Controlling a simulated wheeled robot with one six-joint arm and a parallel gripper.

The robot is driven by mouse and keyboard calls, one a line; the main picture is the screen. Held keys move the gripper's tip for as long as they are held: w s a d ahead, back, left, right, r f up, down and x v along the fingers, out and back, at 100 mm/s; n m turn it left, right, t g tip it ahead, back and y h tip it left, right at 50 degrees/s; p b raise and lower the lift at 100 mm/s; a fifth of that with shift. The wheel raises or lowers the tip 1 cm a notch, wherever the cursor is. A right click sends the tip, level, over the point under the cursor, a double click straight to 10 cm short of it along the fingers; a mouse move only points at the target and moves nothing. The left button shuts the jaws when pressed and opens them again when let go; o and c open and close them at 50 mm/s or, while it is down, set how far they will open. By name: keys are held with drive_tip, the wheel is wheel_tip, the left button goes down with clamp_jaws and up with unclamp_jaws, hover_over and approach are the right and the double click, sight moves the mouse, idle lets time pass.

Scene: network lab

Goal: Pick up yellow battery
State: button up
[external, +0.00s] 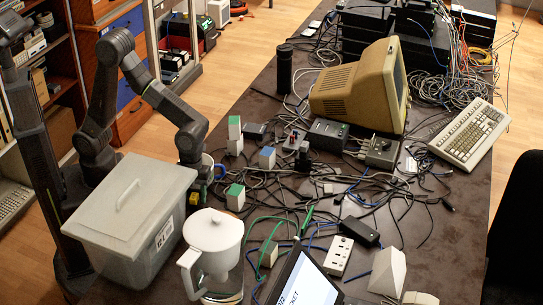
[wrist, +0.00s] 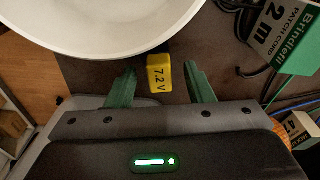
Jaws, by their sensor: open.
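The yellow battery (wrist: 159,74), a small block marked "7.2 V", lies on the dark table in the wrist view. It is between the two green fingers of my gripper (wrist: 161,88), near their tips, with gaps on both sides. My gripper is open and empty. In the external view a small yellow patch, likely the battery (external: 194,198), shows below the end of my arm. My fingers are hard to make out there, by the grey lidded box (external: 187,183).
A white round vessel (wrist: 100,28) is close beyond the battery. A Brindlefil patch cord box (wrist: 283,38) and cables are at right. In the external view, a white jug (external: 213,232) stands in front, and an old monitor (external: 362,88) and tangled cables crowd the table.

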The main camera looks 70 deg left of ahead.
wheel_tip(320, 180, down, 3)
drive_tip(key=shift+s+d+r, duration=0.1)
drive_tip(key=shift+d+r, duration=0.05)
clamp_jaws()
drive_tip(key=shift+r, duration=0.15)
